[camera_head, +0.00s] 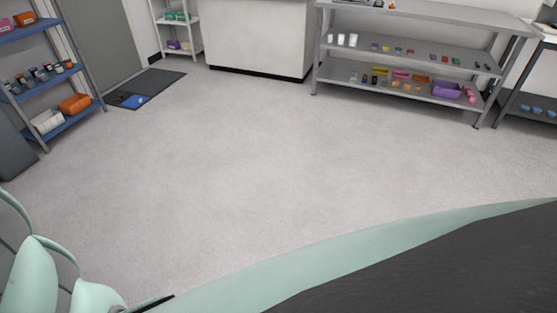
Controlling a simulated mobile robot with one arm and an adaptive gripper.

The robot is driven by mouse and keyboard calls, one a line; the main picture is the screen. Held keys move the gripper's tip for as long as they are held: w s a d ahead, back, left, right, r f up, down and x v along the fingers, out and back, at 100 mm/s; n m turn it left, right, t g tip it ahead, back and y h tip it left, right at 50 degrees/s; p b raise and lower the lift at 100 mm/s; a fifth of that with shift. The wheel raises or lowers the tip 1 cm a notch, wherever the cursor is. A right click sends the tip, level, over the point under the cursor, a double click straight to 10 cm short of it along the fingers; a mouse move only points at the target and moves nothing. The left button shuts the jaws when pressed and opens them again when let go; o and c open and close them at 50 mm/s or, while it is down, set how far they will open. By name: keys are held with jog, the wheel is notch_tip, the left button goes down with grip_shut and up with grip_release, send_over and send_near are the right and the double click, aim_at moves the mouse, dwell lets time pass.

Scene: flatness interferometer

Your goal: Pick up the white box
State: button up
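A small white box or bin (47,121) sits on the lowest visible blue shelf of the rack at the left. It stands to the left of an orange bin (74,103). It is small in view, and I cannot tell whether it is open or has anything in it. My gripper's fingers do not show. Only mint-coloured parts of my own body and a dark surface fill the bottom of the view, far from the rack.
The grey floor (240,150) is clear. The blue rack (45,83) holds jars and orange bins. A dark mat (165,83) with a blue item lies behind. A white cabinet (255,35) and a grey shelving table (400,52) with cups and a purple bin (446,90) stand at the back.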

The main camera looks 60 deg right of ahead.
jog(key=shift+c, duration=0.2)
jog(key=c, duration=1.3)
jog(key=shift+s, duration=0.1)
